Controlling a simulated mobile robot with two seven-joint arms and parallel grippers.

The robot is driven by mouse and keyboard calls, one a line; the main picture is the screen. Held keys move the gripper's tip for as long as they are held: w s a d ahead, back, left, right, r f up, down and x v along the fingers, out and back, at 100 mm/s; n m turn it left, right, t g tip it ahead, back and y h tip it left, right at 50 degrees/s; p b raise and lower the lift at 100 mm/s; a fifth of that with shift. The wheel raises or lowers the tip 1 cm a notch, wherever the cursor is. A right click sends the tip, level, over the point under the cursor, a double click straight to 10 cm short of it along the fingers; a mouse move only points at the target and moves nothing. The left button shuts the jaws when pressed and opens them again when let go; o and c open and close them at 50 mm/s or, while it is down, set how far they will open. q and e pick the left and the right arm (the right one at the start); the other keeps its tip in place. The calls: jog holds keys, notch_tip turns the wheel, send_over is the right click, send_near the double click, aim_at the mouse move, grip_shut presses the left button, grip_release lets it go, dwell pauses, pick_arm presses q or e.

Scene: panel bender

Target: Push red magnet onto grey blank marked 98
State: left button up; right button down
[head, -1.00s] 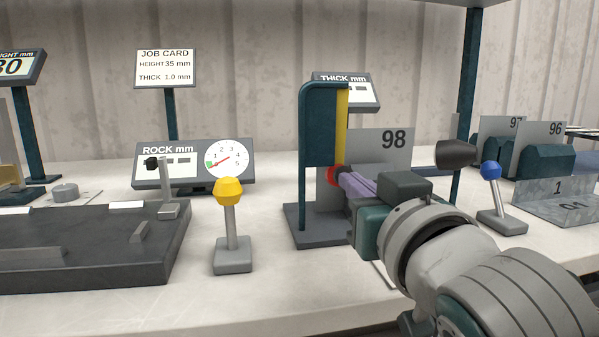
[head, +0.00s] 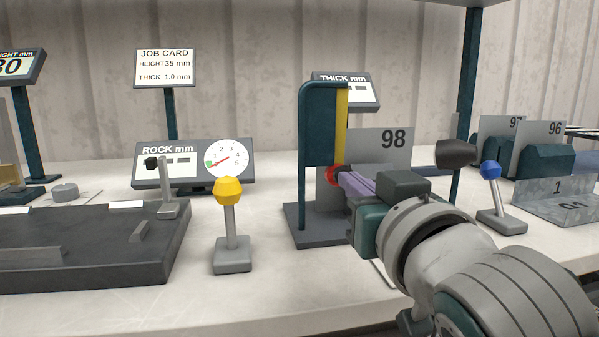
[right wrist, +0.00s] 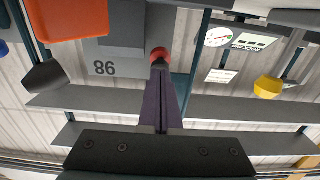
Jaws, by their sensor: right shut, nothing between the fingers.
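The grey blank (head: 383,147) marked 98 stands upright, partly behind the green stand (head: 320,125) with a yellow strip. The round red magnet (head: 331,173) is at the blank's lower left, beside the stand. In the right wrist view the magnet (right wrist: 159,53) lies right at my fingertips, with the blank (right wrist: 105,58) beside and behind it. My right gripper (head: 343,178) is shut and empty, its purple fingers pointing at the magnet and seeming to touch it. The fingers partly hide the magnet; I cannot tell whether it is flush on the blank. My left gripper is out of view.
A yellow-knobbed lever (head: 230,215) stands left of the stand. A blue-knobbed lever (head: 494,195) is right of my arm. A dark bed (head: 90,250) fills the left. Blanks 97 and 96 (head: 541,140) stand at right.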

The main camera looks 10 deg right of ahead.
jog(key=shift+w, duration=0.75)
jog(key=shift+w+b, duration=0.7)
jog(key=shift+w, duration=0.35)
jog(key=shift+s, duration=0.1)
jog(key=shift+s+p, duration=1)
jog(key=shift+s, duration=0.3)
jog(key=shift+s+d+p, duration=0.1)
jog(key=shift+s+p, duration=1.15)
jog(key=shift+s, duration=1.5)
jog(key=shift+s+p, duration=0.45)
jog(key=shift+s, duration=0.95)
